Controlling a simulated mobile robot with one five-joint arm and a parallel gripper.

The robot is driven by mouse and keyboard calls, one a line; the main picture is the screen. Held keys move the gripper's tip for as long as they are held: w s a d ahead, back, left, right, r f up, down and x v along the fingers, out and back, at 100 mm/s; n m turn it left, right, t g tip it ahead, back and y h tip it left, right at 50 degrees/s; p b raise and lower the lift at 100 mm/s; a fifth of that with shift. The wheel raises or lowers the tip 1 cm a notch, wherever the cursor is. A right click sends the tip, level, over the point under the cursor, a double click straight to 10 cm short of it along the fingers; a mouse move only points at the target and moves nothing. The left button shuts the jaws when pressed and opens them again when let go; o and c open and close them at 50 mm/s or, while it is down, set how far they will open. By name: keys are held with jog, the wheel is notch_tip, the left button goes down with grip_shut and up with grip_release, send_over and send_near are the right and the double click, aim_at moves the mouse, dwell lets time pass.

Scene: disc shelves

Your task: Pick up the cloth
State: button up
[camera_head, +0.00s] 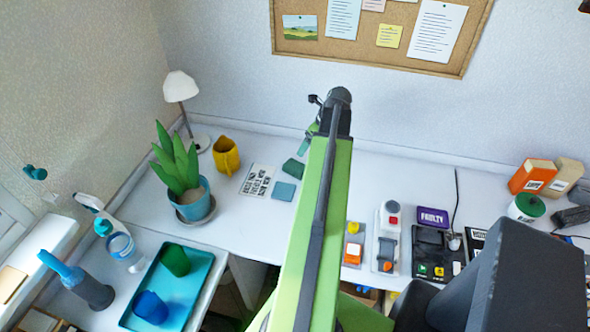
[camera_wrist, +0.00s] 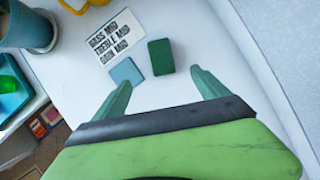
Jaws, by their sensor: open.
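A flat light-teal square (camera_head: 284,191), which looks like the cloth, lies on the white desk beside a dark green block (camera_head: 293,169) that looks like a sponge. In the wrist view the teal square (camera_wrist: 126,73) lies just beyond my left fingertip, and the thicker green block (camera_wrist: 160,57) lies ahead of the gap between the fingers. My gripper (camera_wrist: 161,77) is open with nothing between its fingers. In the head view my gripper (camera_head: 309,138) is partly hidden by my arm, right of and behind the two pieces.
A printed card (camera_head: 257,181) lies left of the teal square. A yellow mug (camera_head: 226,155), a potted plant (camera_head: 178,165) and a lamp (camera_head: 181,88) stand farther left. Devices, including a pedal (camera_head: 386,235), stand to the right. The wall rises close behind the desk.

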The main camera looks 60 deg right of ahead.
jog(key=b, duration=1)
send_over(297, 166)
jog(key=s, duration=0.2)
jog(key=f, duration=1)
jog(key=shift+s+f, duration=0.2)
jog(key=shift+f, duration=0.2)
jog(key=shift+w+f, duration=0.15)
jog(key=shift+f, duration=0.05)
jog(key=shift+r, duration=0.1)
jog(key=b+x, duration=0.4)
jog(key=x, duration=0.1)
jog(key=shift+a+b, duration=0.15)
jog(key=shift+b, duration=0.2)
jog(key=shift+f, duration=0.25)
jog(key=shift+c, duration=0.5)
